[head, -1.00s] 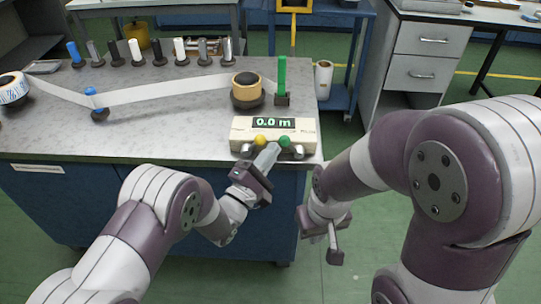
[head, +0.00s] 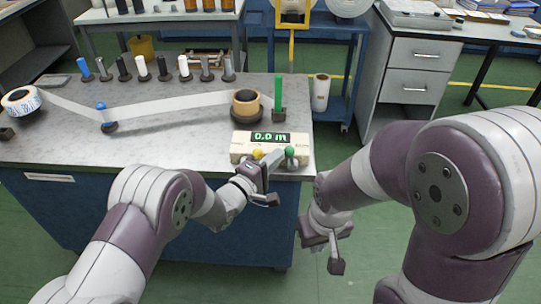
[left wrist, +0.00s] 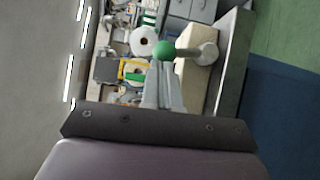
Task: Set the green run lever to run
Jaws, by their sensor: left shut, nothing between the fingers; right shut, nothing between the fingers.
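The green run lever (head: 290,152) has a round green knob and stands on the front right of the cream control box (head: 243,145), whose display reads 0.0 m. A yellow-knobbed lever (head: 257,154) is just left of it. My left gripper (head: 276,158) is shut and empty, its tips between the two knobs, close to the green one. In the left wrist view the green knob (left wrist: 166,51) appears just beyond the shut fingertips (left wrist: 160,72); I cannot tell whether they touch. My right gripper (head: 337,266) is shut and empty, low in front of the bench, away from the box.
A web strip (head: 170,110) runs across the bench from a left roll (head: 20,99) past a blue-topped roller (head: 102,113) to a brown-cored roll (head: 246,102). A green post (head: 278,92) stands behind the box. Several spindles line the back. The bench's front middle is clear.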

